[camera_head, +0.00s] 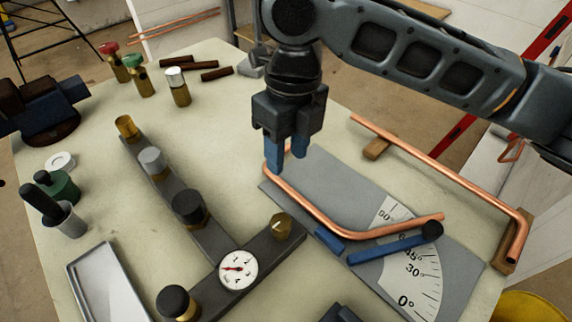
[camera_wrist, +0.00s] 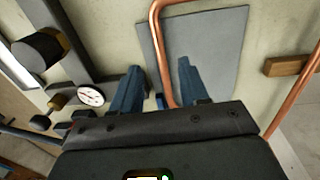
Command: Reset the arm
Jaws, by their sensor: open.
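My gripper (camera_head: 285,165) hangs from my arm over the left end of the grey angle plate. Its two blue fingers are apart, and they also show in the wrist view (camera_wrist: 158,75). A bent copper pipe (camera_head: 320,216) lies on the angle plate (camera_head: 330,180), with its left end close to the fingers. In the wrist view the pipe (camera_wrist: 157,45) passes between the fingers in the picture. I cannot tell whether the fingers touch it.
A long copper pipe (camera_head: 440,168) rests on wooden blocks at the right. A valve manifold with a gauge (camera_head: 238,269) stands mid-table. A tray (camera_head: 105,285), cups, a vise (camera_head: 45,110) and brass valves line the left side. Bare tabletop (camera_head: 225,130) lies left of my gripper.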

